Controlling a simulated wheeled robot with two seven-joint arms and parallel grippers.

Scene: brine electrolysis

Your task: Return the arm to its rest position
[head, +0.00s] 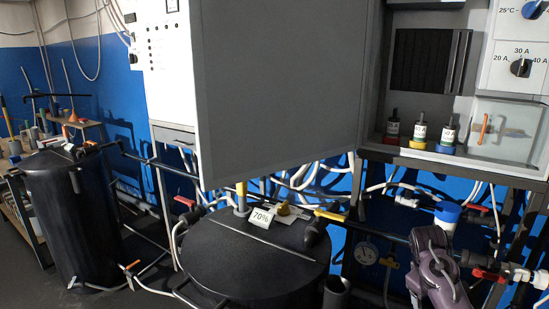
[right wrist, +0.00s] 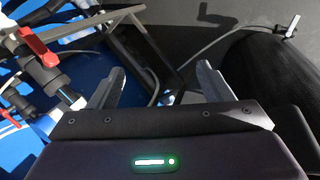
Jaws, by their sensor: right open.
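In the right wrist view my right gripper (right wrist: 160,82) is open, with its two grey fingers spread apart and nothing held between them. Behind the fingers are dark floor, a grey hose and a blue surface. A red-handled valve (right wrist: 38,48) on a pipe is to the left of the fingers, apart from them. A large black rounded vessel (right wrist: 262,75) is to the right. In the head view a purple link of my arm shows at the lower right, but its gripper cannot be made out there. My left gripper is in neither view.
A black tank (head: 245,262) with a 70% label (head: 262,216) stands at the front centre. Another black tank (head: 70,215) stands at the left. A grey panel (head: 280,95) hangs above. Three small bottles (head: 419,136) stand on a shelf at right, above pipes and a red valve handle (head: 488,275).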

